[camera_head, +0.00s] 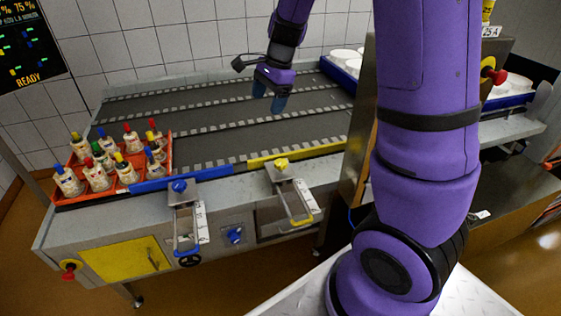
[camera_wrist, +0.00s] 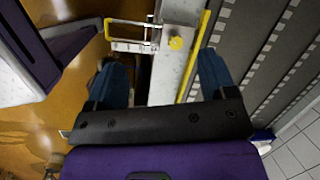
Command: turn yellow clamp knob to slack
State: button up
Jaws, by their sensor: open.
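The yellow clamp knob (camera_head: 281,164) sits on top of a metal clamp bracket (camera_head: 296,192) on the conveyor's front edge, below a yellow guide rail (camera_head: 296,153). In the wrist view the knob (camera_wrist: 176,43) shows beyond the fingertips, between their lines, with the yellow bracket frame (camera_wrist: 131,36) to its left. My gripper (camera_head: 270,101) is open and empty, held above the conveyor belt, behind the knob in the head view. It also shows in the wrist view (camera_wrist: 164,72), its two blue fingers apart and not touching the knob.
A blue knob (camera_head: 179,186) on a similar bracket stands to the left, by a blue guide rail (camera_head: 190,176). An orange tray (camera_head: 118,188) of several bottles with coloured caps is at the belt's left end. A blue crate (camera_head: 338,74) with white moulds is behind.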

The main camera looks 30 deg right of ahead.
jog(key=w+d+f+m, duration=0.4)
jog(key=w+f, duration=0.1)
jog(key=f, duration=0.4)
jog(key=m+g+h, duration=0.2)
jog(key=m+h, duration=0.1)
jog(key=m, duration=0.3)
send_over(281, 162)
notch_tip(281, 162, down, 12)
jog(key=r, duration=0.1)
notch_tip(281, 162, down, 11)
jog(key=shift+f, duration=0.15)
jog(key=shift+c, duration=0.2)
jog(key=shift+w, duration=0.1)
jog(key=c, duration=0.9)
